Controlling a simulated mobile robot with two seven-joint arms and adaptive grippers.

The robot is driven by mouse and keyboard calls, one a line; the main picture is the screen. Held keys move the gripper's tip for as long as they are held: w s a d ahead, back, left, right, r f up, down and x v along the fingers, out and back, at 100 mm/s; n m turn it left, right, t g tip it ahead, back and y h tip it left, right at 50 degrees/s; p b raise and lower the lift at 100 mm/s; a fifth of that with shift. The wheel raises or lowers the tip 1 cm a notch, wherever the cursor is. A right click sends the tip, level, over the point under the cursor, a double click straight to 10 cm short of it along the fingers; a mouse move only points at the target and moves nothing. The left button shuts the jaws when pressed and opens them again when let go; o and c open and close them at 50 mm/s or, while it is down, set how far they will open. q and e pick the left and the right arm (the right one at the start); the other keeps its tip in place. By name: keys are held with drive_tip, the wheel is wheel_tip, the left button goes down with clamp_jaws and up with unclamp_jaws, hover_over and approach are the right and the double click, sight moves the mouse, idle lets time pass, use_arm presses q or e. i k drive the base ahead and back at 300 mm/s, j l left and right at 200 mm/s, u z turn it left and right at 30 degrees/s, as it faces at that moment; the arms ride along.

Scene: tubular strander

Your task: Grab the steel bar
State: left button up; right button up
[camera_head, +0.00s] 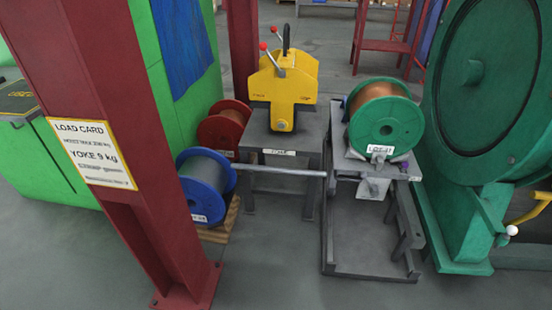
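A slim grey steel bar (280,170) runs roughly level across the middle of the head view. Its left end is near the blue spool (205,187), and its right end meets the dark frame of a low stand (328,225). I cannot tell what bears its left end. Neither of my grippers is in view.
A yellow yoke (283,88) with red-knobbed levers stands on a grey table (258,138) behind the bar. A green spool (386,123) rests on the stand at right. A maroon post (100,140) blocks the left front; a large green machine (490,90) fills the right. Front floor is clear.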

sight(237, 167)
drive_tip(key=i+l+u, duration=0.3)
drive_tip(key=i+l, duration=0.6)
